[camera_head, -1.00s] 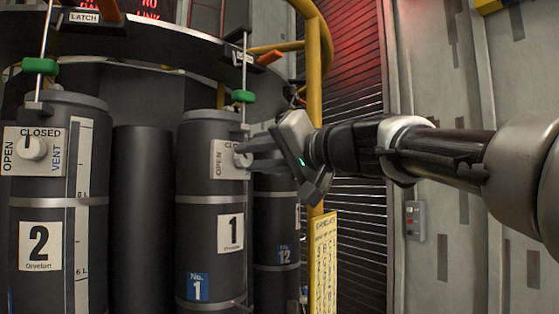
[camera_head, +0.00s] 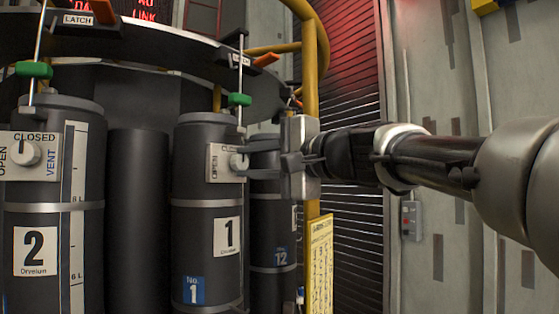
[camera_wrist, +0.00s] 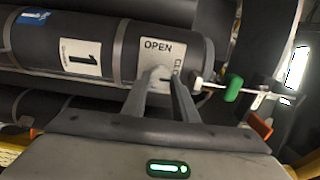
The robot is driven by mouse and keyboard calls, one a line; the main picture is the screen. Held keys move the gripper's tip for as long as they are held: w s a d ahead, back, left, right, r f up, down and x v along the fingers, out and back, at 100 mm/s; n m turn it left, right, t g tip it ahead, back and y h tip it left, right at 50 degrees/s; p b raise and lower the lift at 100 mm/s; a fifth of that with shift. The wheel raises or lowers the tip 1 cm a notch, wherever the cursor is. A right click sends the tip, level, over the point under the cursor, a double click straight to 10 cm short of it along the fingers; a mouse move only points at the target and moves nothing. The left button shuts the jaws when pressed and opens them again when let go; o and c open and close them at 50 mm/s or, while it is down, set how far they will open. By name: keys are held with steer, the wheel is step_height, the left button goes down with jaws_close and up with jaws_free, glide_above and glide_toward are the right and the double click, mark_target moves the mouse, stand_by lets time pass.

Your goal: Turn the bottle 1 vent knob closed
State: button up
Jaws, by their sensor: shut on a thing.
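Bottle 1 (camera_head: 207,215) is the dark cylinder labelled 1 in the middle of the head view. It lies sideways in the wrist view (camera_wrist: 115,50). Its pale vent plate (camera_head: 219,163) reads OPEN, with the CLOSED lettering partly hidden. The round pale vent knob (camera_head: 236,161) sticks out from the plate. My gripper (camera_head: 248,160) reaches it from the right, with both fingers shut on the knob. In the wrist view the two fingertips (camera_wrist: 163,80) meet at the knob on the plate (camera_wrist: 160,47). The fingers mostly cover the knob, and its pointer is not readable.
Bottle 2 (camera_head: 85,230) with its own vent knob (camera_head: 25,153) stands at the left. A green collar (camera_head: 239,100) on a thin rod is just above bottle 1. Bottle 12 (camera_head: 270,220) and a yellow post (camera_head: 311,80) stand close behind my gripper.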

stand_by(0.4)
steer(key=o, duration=1.1)
steer(key=shift+c, duration=0.2)
steer(key=b+v, duration=0.1)
steer(key=v, duration=1.6)
steer(key=shift+s+d, duration=0.2)
